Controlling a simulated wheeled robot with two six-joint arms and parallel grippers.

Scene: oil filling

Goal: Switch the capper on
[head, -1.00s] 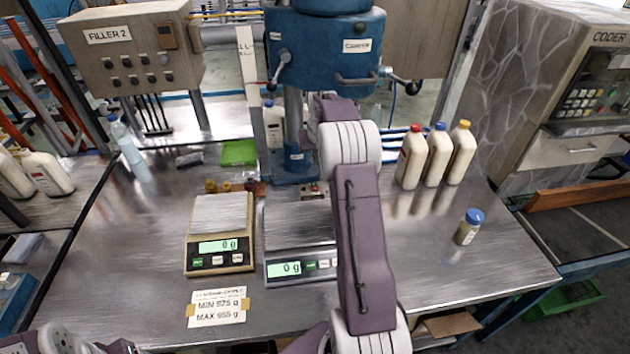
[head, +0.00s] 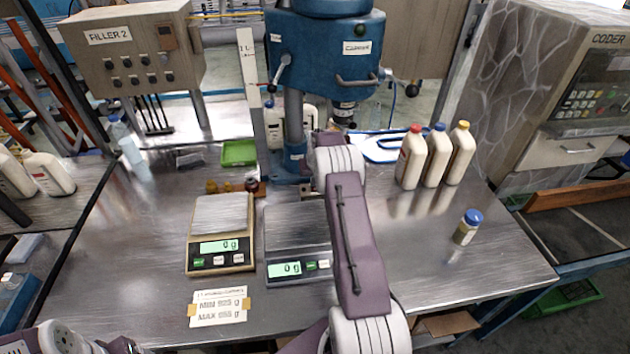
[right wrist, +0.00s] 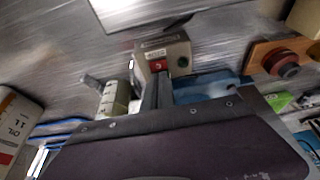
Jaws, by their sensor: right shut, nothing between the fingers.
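The blue capper (head: 322,50) stands at the back middle of the table, on a column with a blue foot. In the right wrist view a small grey switch box (right wrist: 163,49) carries a label, a red button (right wrist: 162,66) and a dark greenish button (right wrist: 183,62). My right gripper (right wrist: 158,84) is shut and empty, its fingertips close in front of the box at the red button; I cannot tell whether they touch. In the head view my right arm hides this gripper and the box. Only part of my left arm shows at the lower left; its gripper is out of view.
Two scales (head: 221,232) (head: 298,240) stand in front of the capper. Three capped bottles (head: 437,158) and a small blue-lidded jar (head: 468,227) stand to the right. A wooden block with a red knob (right wrist: 285,64) is near the box. The table's right front is clear.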

